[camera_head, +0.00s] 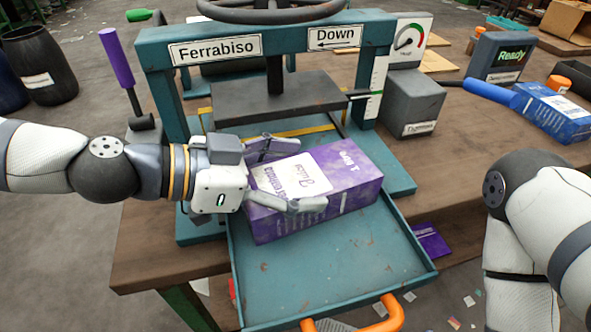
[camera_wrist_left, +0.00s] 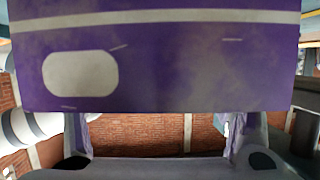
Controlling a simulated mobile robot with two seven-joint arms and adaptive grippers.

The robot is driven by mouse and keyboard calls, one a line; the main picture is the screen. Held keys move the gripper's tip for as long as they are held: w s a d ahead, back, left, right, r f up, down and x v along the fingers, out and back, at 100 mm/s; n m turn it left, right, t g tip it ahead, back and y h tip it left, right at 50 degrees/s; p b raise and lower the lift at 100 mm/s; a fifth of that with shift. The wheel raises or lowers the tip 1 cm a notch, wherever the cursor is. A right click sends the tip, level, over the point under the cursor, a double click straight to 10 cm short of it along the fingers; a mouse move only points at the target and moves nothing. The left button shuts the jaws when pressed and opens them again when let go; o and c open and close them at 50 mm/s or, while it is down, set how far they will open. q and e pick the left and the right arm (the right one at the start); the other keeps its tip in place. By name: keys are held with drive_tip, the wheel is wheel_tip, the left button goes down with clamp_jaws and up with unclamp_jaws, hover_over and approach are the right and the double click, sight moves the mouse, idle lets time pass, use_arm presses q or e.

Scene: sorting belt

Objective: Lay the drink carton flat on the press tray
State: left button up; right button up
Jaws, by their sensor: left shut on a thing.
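The purple drink carton (camera_head: 345,177) lies on its side, long side across the picture, at the back of the teal press tray (camera_head: 330,270). Whether it touches the tray floor or is held just above cannot be told. My left gripper (camera_head: 288,176) is shut on the carton, one finger on the far side and one on the near side. In the left wrist view the carton (camera_wrist_left: 190,65) fills the upper half, with a finger at each side below it. My right arm shows at the right; its gripper is out of view.
The press plate (camera_head: 275,100) hangs behind the carton under the teal frame (camera_head: 265,47). An orange handle (camera_head: 385,313) is at the tray's front. A flat purple piece (camera_head: 430,241) lies right of the tray. A blue carton (camera_head: 555,112) is at the far right.

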use_arm(q)
drive_tip(key=o, duration=1)
drive_tip(key=shift+o, duration=0.2)
drive_tip(key=v, duration=0.7)
drive_tip(key=shift+s+a, duration=0.15)
drive_tip(key=shift+a, duration=0.05)
